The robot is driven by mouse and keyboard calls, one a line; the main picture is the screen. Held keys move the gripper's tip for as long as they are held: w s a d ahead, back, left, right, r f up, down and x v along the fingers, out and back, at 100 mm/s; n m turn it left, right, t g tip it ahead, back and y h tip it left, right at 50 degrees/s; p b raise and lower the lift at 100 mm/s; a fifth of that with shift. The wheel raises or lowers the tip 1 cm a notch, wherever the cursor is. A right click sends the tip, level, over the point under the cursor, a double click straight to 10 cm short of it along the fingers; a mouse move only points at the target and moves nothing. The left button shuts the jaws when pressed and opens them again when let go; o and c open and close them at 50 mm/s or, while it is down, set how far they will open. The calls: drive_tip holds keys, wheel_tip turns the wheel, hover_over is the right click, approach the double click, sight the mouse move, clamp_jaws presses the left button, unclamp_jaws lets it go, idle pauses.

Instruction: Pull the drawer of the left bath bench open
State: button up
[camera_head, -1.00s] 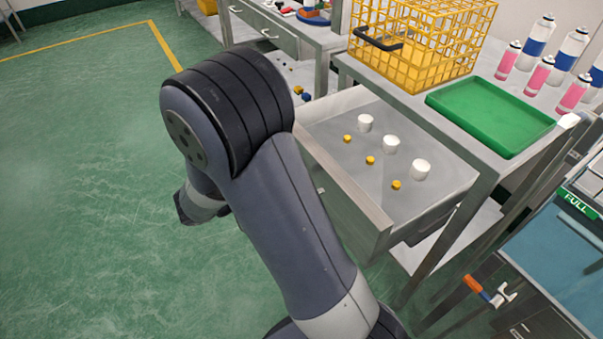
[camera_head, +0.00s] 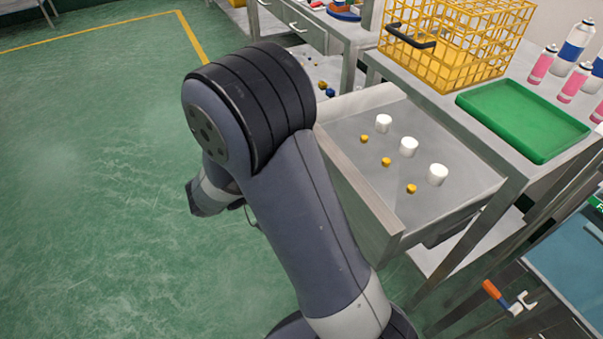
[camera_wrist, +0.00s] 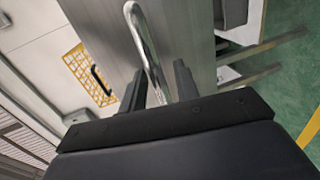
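The drawer (camera_head: 372,220) of the steel bench (camera_head: 470,127) stands well out from under the bench top. Inside it are three white cylinders (camera_head: 409,147) and three small yellow pieces (camera_head: 386,162). In the wrist view, the drawer front (camera_wrist: 195,35) carries a curved metal handle (camera_wrist: 147,42). My gripper (camera_wrist: 161,85) is at this handle, with its two dark fingers apart and one on each side of the bar. A gap shows between the bar and the right finger; contact with the left finger is unclear. In the head view my arm hides the handle and fingers.
A yellow wire basket (camera_head: 455,45) and a green tray (camera_head: 522,118) stand on the bench top, with pink-and-white cans (camera_head: 542,64) behind. Another bench with drawers (camera_head: 305,28) is beyond. Green floor (camera_head: 100,200) to the left is free.

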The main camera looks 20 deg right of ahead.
drive_tip(key=p+v, duration=0.1)
drive_tip(key=v, duration=0.9)
drive_tip(key=shift+a, duration=0.35)
drive_tip(key=shift+s, duration=0.15)
drive_tip(key=b+x, duration=0.1)
drive_tip(key=x, duration=1)
drive_tip(key=shift+d+r, duration=0.1)
drive_tip(key=shift+d, duration=0.25)
